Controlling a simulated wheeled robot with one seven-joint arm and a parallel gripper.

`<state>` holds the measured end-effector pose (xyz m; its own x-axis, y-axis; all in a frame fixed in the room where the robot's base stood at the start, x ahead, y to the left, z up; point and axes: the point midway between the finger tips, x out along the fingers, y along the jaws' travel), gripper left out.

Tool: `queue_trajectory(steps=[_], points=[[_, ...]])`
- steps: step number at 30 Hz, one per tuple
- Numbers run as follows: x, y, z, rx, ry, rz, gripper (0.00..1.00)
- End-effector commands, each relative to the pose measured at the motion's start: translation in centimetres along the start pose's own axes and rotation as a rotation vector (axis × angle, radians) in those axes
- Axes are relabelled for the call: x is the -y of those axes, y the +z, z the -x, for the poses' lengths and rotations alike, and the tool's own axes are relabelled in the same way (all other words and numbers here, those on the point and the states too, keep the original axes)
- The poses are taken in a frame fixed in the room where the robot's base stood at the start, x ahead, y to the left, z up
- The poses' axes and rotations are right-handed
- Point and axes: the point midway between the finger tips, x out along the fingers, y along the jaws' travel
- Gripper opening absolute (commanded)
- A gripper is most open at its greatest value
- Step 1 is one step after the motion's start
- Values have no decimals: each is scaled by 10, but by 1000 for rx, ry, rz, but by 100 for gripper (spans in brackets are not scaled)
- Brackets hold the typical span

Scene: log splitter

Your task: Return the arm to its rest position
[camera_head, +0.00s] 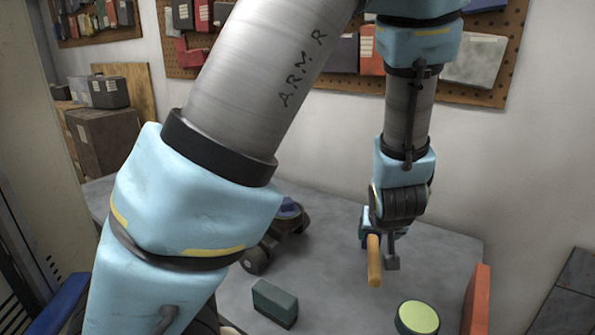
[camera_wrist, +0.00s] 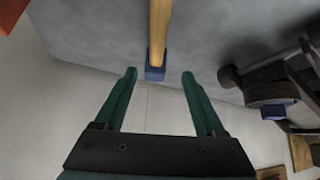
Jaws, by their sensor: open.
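My arm crosses the head view from the lower left, over the top and down to the right. My gripper (camera_head: 388,260) hangs low over the grey table. In the wrist view, my gripper (camera_wrist: 158,75) has its two green fingers apart, with nothing held between them. A wooden handle (camera_head: 374,262) is beside the gripper in the head view. In the wrist view the handle (camera_wrist: 160,25) has a blue end (camera_wrist: 155,74) between or just beyond the fingertips; I cannot tell whether they touch it.
The grey table (camera_head: 335,235) carries a dark wheeled machine (camera_head: 257,258), partly hidden by my arm, a dark green block (camera_head: 275,302), a round green-topped object (camera_head: 418,317) and an orange upright piece (camera_head: 477,300). A wall with pegboards (camera_head: 515,45) stands behind.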

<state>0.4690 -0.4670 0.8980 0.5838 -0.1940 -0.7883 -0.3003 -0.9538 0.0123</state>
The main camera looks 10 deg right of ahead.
Motion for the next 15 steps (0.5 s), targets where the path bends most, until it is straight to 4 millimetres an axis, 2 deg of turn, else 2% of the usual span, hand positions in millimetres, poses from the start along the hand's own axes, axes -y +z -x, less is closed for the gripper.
queue_trajectory(steps=[8,15], points=[[73,-12,5,158,36,87,72],[149,-5,30,296,41,137,72]])
